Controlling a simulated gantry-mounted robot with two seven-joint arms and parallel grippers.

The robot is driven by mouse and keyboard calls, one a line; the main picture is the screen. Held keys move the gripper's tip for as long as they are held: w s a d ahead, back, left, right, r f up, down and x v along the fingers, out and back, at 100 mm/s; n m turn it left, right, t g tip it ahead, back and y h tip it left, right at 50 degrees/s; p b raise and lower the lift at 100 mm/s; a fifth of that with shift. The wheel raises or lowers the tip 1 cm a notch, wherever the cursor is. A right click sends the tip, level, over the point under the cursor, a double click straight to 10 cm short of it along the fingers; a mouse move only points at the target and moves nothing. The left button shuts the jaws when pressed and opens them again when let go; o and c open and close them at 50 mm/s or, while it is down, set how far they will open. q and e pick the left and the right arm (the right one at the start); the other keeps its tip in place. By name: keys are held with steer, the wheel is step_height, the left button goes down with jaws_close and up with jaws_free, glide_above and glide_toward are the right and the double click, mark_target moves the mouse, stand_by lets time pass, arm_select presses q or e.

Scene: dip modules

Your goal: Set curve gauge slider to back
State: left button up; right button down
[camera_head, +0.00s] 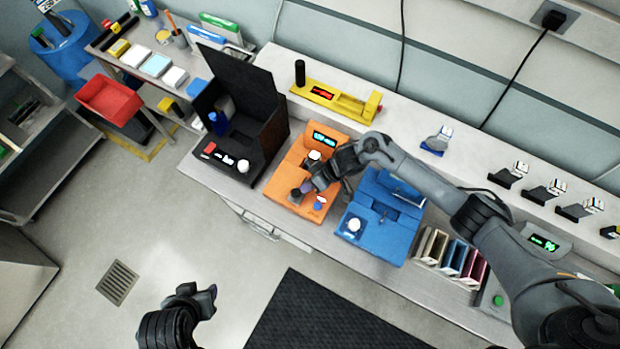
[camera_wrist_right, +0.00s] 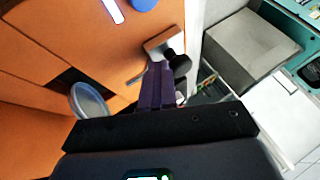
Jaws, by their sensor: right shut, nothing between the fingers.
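An orange module (camera_head: 287,180) with a lit display (camera_head: 324,140) stands on the bench, left of the blue module. I take it to be the curve gauge, but cannot read a label. My right gripper (camera_head: 308,187) is over its front part, shut and empty. In the right wrist view the purple fingertips (camera_wrist_right: 160,84) are close to a small dark knob (camera_wrist_right: 180,62) by a metal plate (camera_wrist_right: 163,44) at the orange module's edge. I cannot tell whether they touch it, or whether it is the slider. My left gripper (camera_head: 204,296) hangs over the floor, away from the bench.
A blue module (camera_head: 380,222) stands close on the right and a black box (camera_head: 262,125) on the left. A yellow device (camera_head: 335,102) is behind. The floor in front is clear around a dark mat (camera_head: 330,315).

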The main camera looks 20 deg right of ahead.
steer(key=shift+s+r, duration=0.1)
steer(key=shift+p+v, duration=0.8)
steer(key=shift+p, duration=0.25)
steer(key=w+p+v, duration=0.1)
steer(key=p+v, duration=0.6)
steer(key=v, duration=0.1)
steer(key=shift+s, duration=0.5)
steer(key=shift+d, duration=0.15)
